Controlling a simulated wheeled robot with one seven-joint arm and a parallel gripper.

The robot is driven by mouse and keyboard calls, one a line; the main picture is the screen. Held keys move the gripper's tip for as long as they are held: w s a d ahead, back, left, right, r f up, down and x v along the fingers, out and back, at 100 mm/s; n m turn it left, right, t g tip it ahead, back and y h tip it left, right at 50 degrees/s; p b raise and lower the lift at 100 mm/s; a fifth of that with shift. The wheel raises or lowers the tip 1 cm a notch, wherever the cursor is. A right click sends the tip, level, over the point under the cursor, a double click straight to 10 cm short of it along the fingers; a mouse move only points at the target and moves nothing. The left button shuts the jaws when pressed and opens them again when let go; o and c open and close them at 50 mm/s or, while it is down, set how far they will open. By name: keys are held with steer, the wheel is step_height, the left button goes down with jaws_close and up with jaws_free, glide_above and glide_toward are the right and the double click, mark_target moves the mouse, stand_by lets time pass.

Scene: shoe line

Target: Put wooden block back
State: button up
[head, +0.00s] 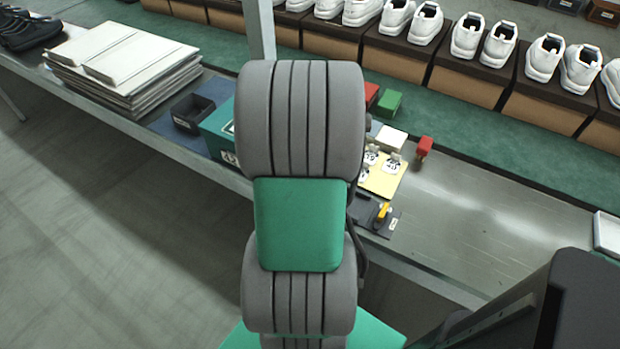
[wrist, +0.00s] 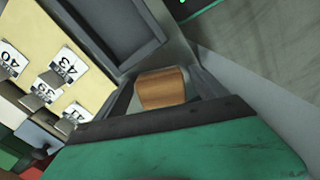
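The wooden block (wrist: 162,88) is a small brown piece with visible grain, seen in the wrist view. It sits between the two grey fingers of my gripper (wrist: 165,92), with a finger against each side. A dark grey tray (wrist: 151,53) lies close beyond the block. Its inside is only partly in view. In the head view my own arm hides the gripper and the block.
A yellow board (head: 380,182) with numbered tags lies on the bench, near a red piece (head: 424,146) and a green block (head: 388,104). A black bin (head: 193,112) and stacked white boards (head: 125,60) are left.

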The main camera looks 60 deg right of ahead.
step_height(320, 180, up, 12)
steer(key=shift+r+p, duration=0.2)
steer(key=shift+p, duration=0.25)
stand_by(0.4)
